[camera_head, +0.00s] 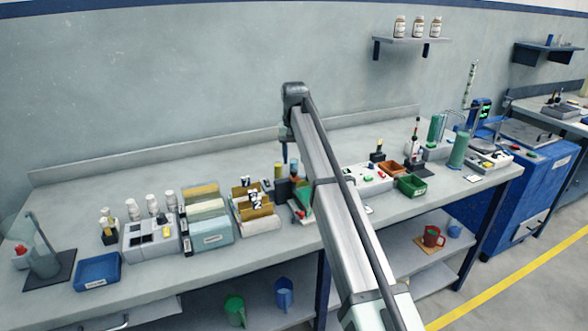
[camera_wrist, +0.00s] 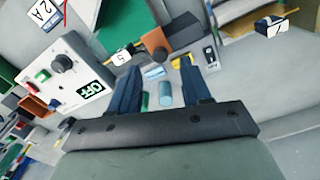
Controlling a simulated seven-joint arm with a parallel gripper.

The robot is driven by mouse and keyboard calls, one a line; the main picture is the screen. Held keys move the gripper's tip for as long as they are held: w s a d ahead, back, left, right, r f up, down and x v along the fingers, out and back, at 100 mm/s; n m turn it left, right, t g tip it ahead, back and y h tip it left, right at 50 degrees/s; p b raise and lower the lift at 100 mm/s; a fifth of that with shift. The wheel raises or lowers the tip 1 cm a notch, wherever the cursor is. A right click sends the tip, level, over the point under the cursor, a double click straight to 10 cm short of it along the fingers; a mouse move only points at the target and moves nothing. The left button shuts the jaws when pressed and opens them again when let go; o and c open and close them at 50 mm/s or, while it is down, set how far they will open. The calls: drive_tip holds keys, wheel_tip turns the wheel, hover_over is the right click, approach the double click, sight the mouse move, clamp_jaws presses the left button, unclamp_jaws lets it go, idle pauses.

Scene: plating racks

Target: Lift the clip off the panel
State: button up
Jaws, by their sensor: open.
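My gripper (camera_head: 285,155) hangs above the middle of the bench in the head view, fingers pointing down. In the wrist view its two dark blue fingers (camera_wrist: 161,68) are apart, with nothing held between them. Small tagged pieces that look like clips show in the wrist view: one marked 7 (camera_wrist: 272,26) at the upper right, and one marked 2 A (camera_wrist: 45,14) at the upper left. In the head view, dark-and-white tagged pieces (camera_head: 254,197) sit on upright tan panels (camera_head: 262,212), left of my gripper. I cannot tell which one the task means.
Bottles (camera_head: 152,205) and a blue tray (camera_head: 97,271) stand on the bench's left.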

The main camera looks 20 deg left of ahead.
sight(294, 170)
drive_tip(key=shift+f, duration=2.5)
clamp_jaws()
